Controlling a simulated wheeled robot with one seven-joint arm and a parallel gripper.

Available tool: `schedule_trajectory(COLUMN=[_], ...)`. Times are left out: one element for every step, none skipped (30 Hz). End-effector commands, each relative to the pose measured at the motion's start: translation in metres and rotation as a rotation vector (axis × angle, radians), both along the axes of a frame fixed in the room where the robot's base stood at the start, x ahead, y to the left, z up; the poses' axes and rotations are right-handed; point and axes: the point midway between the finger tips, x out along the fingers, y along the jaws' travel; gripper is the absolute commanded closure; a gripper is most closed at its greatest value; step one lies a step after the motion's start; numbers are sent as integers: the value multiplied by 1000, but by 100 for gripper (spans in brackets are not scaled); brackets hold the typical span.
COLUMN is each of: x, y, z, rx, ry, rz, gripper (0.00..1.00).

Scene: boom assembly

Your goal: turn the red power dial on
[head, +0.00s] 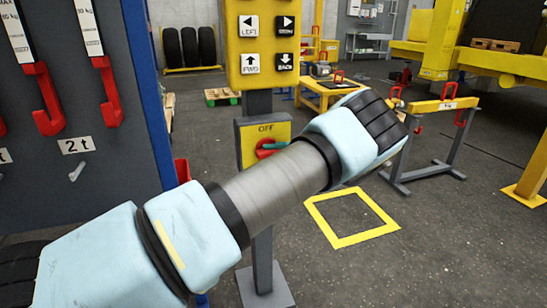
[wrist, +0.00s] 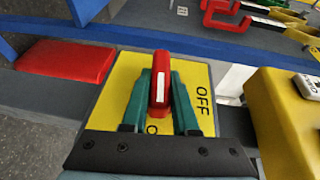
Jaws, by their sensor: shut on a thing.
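The red power dial (wrist: 161,64) sits on a yellow plate (wrist: 110,97), with a white stripe along its handle. In the wrist view the handle runs up and down. The stripe is on its lower half and points toward a partly hidden label beginning with O. The OFF label lies off to the right side of the handle. My gripper (wrist: 160,90) has its green fingers closed on both sides of the dial. In the head view the dial (head: 265,153) is partly hidden behind my arm, below the OFF label.
A yellow button panel (head: 262,48) stands above the plate on the same grey post (head: 262,265). A grey board with red hooks (head: 108,92) is close on the left. A yellow floor square (head: 350,241) lies to the right, on open floor.

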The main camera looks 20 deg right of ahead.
Motion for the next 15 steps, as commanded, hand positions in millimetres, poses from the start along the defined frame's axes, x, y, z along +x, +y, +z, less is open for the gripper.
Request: schedule_trajectory(x=[0,0,0,0,0,0,0,0,0,0,0,0,0,0,0], y=[0,0,0,0,0,0,0,0,0,0,0,0,0,0,0], z=[-4,-4,-4,-4,-4,-3,-3,-3,-3,-2,-2,-2,-2,-2,-2], rx=[22,36,51,61,70,80,87,93,99,104,107,110,111,113,114], ry=[-4,-4,-6,-7,-9,-9,-10,-10,-11,-12,-12,-13,-12,-13,-13], rz=[-2,-2,-1,0,-1,-1,-1,-1,-1,-1,-1,-1,-1,-1,-1], gripper=[100,100,100,100,100,100,100,100,100,100,100,100,100,100,100])
